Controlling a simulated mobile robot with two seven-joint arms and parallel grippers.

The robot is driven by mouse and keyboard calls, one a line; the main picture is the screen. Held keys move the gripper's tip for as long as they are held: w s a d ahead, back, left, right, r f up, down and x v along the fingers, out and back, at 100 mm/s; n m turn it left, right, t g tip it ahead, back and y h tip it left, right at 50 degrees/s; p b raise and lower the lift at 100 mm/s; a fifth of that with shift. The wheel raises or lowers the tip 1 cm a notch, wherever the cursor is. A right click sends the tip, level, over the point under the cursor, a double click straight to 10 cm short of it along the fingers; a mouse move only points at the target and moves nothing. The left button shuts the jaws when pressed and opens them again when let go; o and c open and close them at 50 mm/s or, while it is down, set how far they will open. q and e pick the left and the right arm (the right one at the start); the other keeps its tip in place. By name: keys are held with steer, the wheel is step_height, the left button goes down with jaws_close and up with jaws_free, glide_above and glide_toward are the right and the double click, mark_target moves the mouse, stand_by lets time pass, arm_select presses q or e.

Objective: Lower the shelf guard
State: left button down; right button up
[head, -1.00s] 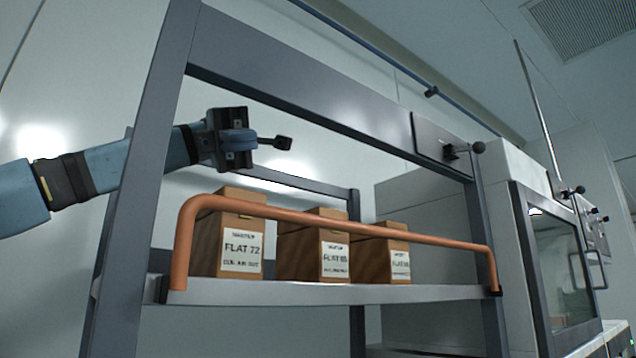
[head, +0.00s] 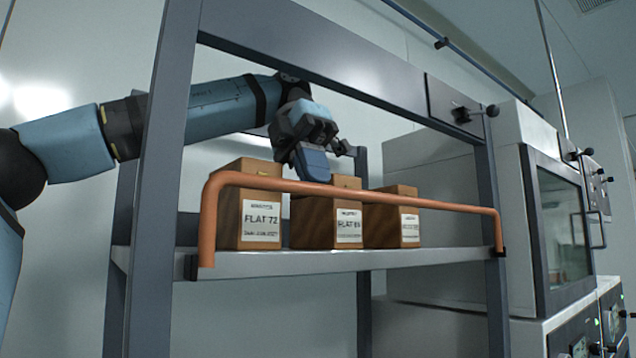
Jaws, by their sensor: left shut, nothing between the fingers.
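The shelf guard is an orange-brown bent bar (head: 400,199). It stands raised across the front of the shelf (head: 330,264), its two ends at dark brackets at the shelf's front corners. My left gripper (head: 311,170) reaches in from the left, behind the left rack post. It is shut and empty, pointing down just above and by the bar's upper rail, over the boxes. I cannot tell whether its fingertips touch the bar. My right gripper is not in view.
Three labelled brown boxes stand on the shelf behind the bar: a left box (head: 232,206), a middle box (head: 318,232) and a right box (head: 385,222). Grey rack posts (head: 168,150) and a top beam (head: 330,65) frame the opening. A glass-fronted cabinet (head: 562,225) stands at right.

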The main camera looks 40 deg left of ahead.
arm_select(q)
steer(key=shift+x, duration=1.1)
steer(key=shift+s+d+r, duration=0.1)
steer(key=shift+d+r, duration=0.15)
steer(key=shift+d, duration=0.45)
steer(key=shift+a, duration=0.1)
steer(key=shift+a+r, duration=0.15)
steer(key=shift+r, duration=0.2)
steer(key=w+a+r+b, duration=0.1)
steer(key=a+r, duration=0.1)
steer(key=a, duration=1)
steer(key=shift+w+a, duration=0.35)
steer(key=shift+w, duration=0.05)
